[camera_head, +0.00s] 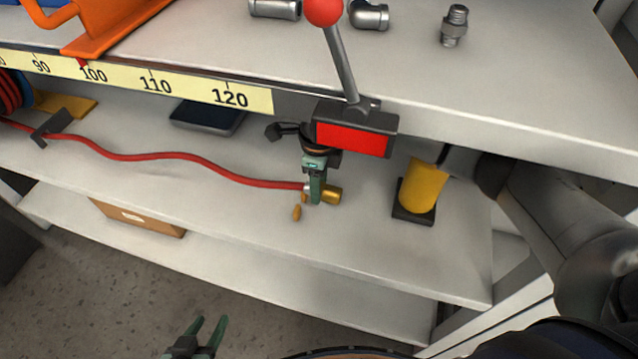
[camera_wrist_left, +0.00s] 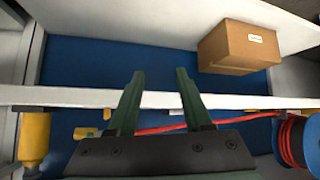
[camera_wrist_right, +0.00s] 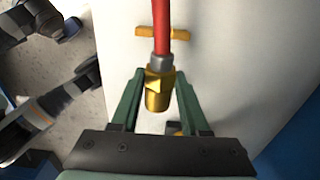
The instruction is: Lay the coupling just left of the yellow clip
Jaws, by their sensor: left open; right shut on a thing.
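The brass coupling (camera_head: 332,195) sits at the end of the red hose (camera_head: 190,157), over the middle shelf. My right gripper (camera_head: 315,194) is shut on it; in the right wrist view the coupling (camera_wrist_right: 158,92) lies between the green fingers. A small yellow piece, apparently the yellow clip (camera_head: 297,212), shows just left of the coupling. In the right wrist view this yellow bar (camera_wrist_right: 148,31) crosses behind the hose. I cannot tell whether hose and bar touch. My left gripper (camera_head: 210,322) is open and empty in front of the shelves; its fingers also show in the left wrist view (camera_wrist_left: 160,76).
A yellow cylinder on a black base (camera_head: 423,188) stands right of the coupling. A dark tray (camera_head: 207,118) and a dark hose bracket (camera_head: 52,125) lie to the left. The upper shelf edge with the number strip (camera_head: 190,91) overhangs. A cardboard box (camera_wrist_left: 238,46) is on the lowest shelf.

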